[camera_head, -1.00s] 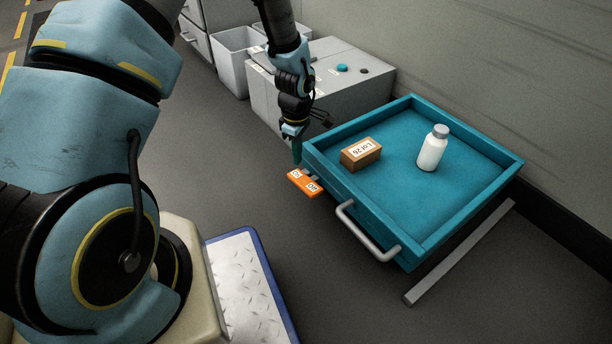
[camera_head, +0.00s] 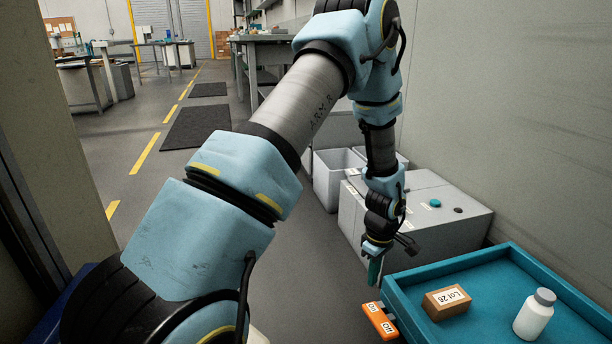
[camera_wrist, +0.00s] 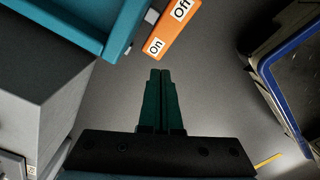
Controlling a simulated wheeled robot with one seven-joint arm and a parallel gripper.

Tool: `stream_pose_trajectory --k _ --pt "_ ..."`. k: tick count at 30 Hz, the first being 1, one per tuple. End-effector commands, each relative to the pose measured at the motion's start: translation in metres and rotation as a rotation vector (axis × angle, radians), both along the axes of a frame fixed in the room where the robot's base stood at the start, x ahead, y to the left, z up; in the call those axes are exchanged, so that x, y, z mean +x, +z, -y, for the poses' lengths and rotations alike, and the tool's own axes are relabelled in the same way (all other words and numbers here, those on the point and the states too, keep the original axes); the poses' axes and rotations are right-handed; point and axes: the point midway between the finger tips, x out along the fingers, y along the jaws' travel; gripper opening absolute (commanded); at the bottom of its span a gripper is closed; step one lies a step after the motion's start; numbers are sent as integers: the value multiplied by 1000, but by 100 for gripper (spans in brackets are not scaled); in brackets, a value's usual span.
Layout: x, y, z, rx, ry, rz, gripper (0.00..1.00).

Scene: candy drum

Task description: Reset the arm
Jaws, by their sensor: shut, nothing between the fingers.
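An orange switch plate (camera_head: 379,321) is fixed at the tray's side, just below my gripper in the head view. In the wrist view the plate (camera_wrist: 172,30) carries "On" and "Off" labels and lies ahead of the fingertips, apart from them.
A brown box labelled "Lot 26" (camera_head: 447,303) and a white bottle (camera_head: 534,314) stand in the tray. A grey cabinet (camera_head: 440,222) with a teal button (camera_head: 435,203) stands behind. Light bins (camera_head: 335,175) stand beyond it. The floor to the left is open.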

Motion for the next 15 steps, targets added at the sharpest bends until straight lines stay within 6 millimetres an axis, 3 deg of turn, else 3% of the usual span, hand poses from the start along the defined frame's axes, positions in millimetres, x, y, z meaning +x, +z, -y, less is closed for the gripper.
stream_pose_trajectory --k 3,7,12,15 --pt "20 55 -38 -5 -80 25 0" --pt "31 121 -97 0 -218 51 0" --pt "22 194 -173 11 -404 79 0" --pt "9 226 -210 17 -500 94 0"
